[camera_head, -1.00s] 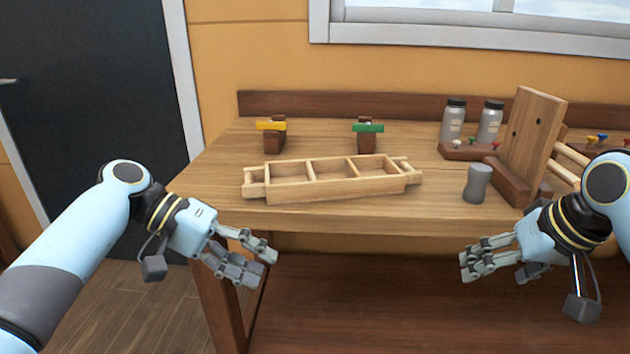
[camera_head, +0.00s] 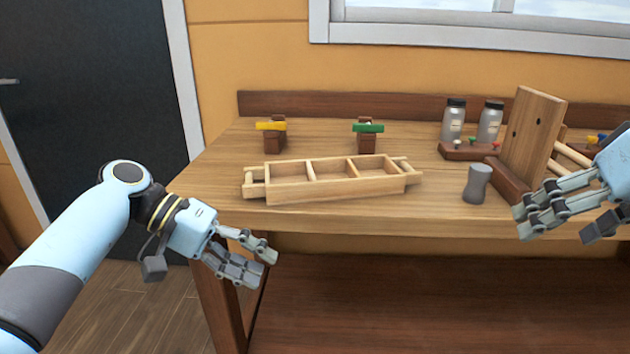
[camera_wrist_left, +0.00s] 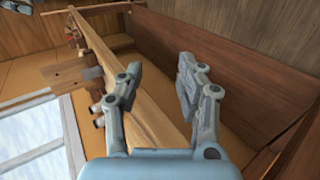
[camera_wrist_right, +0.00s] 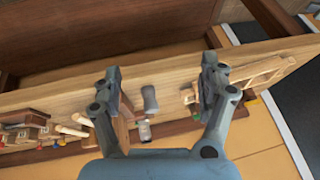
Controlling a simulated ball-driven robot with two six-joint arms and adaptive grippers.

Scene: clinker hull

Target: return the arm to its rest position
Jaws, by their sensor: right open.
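My right gripper (camera_head: 560,215) is at the right edge of the head view, in front of the bench and right of the grey cylinder. Its fingers are apart and empty in the right wrist view (camera_wrist_right: 160,95). My left gripper (camera_head: 258,262) hangs in front of the bench's left front edge, below the wooden frame. Its fingers are apart with nothing between them in the left wrist view (camera_wrist_left: 155,90). Most of my right arm is outside the head view.
The workbench (camera_head: 400,222) carries a wooden hull frame (camera_head: 330,190), a grey cylinder (camera_head: 477,184), an upright board (camera_head: 530,135), two jars (camera_head: 489,123), and yellow (camera_head: 271,126) and green (camera_head: 367,128) clamps. Space in front of the bench is free between the grippers.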

